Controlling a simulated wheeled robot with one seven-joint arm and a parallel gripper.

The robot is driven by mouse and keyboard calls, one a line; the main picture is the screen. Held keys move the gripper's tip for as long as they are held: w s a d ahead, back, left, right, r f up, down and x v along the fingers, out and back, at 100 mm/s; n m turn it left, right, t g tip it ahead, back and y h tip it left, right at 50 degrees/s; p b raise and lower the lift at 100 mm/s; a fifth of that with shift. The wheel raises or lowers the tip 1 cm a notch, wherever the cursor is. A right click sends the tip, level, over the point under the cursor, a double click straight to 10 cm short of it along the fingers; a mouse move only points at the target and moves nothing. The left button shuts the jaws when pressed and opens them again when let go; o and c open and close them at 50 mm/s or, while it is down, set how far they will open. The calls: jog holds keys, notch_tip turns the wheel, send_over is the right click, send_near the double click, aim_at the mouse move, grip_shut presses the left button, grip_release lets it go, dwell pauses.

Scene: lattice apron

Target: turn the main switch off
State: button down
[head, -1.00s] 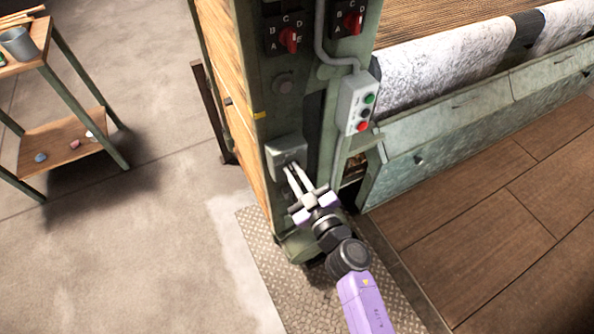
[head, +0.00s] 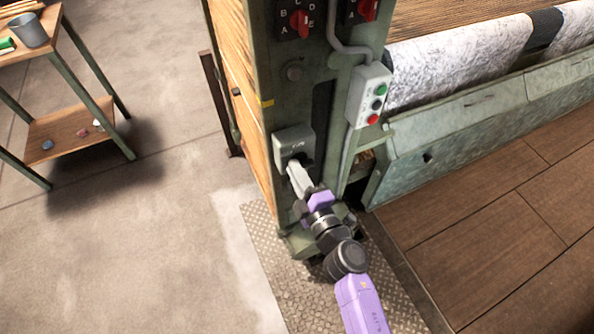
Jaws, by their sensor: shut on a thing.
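The main switch seems to be the grey box (head: 293,142) low on the green machine post, with small lettering too blurred to read. My gripper (head: 293,167) is at the lower part of this box, its fingers close together and shut on what seems to be the switch's handle. The handle is hidden by the fingers, so its position cannot be told.
Above the box are red rotary knobs (head: 299,22) with letters and a push-button box (head: 369,96) with green, black and red buttons. A wheeled-height side table (head: 75,125) with a bucket (head: 28,31) stands at left. Grey floor between is clear.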

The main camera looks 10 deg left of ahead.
jog(key=shift+a+f+n+b, duration=0.15)
jog(key=shift+n+b, duration=0.1)
jog(key=shift+n, duration=0.5)
jog(key=shift+d+f+n+b, duration=0.1)
jog(key=shift+f+n+b, duration=0.1)
jog(key=shift+n, duration=0.55)
jog(key=c, duration=1.5)
grip_release()
jog(key=shift+o, duration=0.2)
jog(key=shift+f, duration=0.1)
jog(key=v, duration=0.7)
jog(key=shift+s+d+r+p, duration=0.25)
jog(key=shift+s+p, duration=0.1)
jog(key=shift+p, duration=0.1)
